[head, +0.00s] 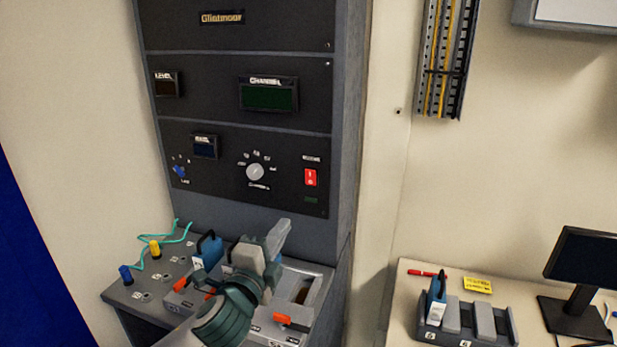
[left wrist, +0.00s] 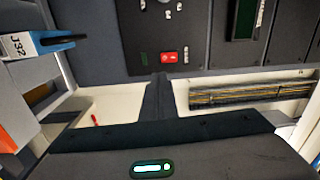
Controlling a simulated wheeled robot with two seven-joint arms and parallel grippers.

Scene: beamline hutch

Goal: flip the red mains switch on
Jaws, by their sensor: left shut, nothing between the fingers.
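The red mains switch (head: 310,177) sits at the right of the lower black panel of the rack, under a small label. A dark green indicator (head: 311,200) is below it. Which way the rocker is tipped cannot be told. The switch also shows in the left wrist view (left wrist: 168,57), just beyond the fingertips. My left gripper (head: 283,228) is shut and empty, below and slightly left of the switch in the head view, apart from it. Its dark fingers (left wrist: 159,84) point toward the panel in the left wrist view. My right gripper is not in view.
The panel also has a grey rotary knob (head: 255,172) and a blue knob (head: 179,171). Below is a sloped console (head: 120,294) with plugs, teal cables and a blue-handled module (head: 208,250). At right, a desk (head: 404,292) bears a slotted holder and a monitor (head: 585,262).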

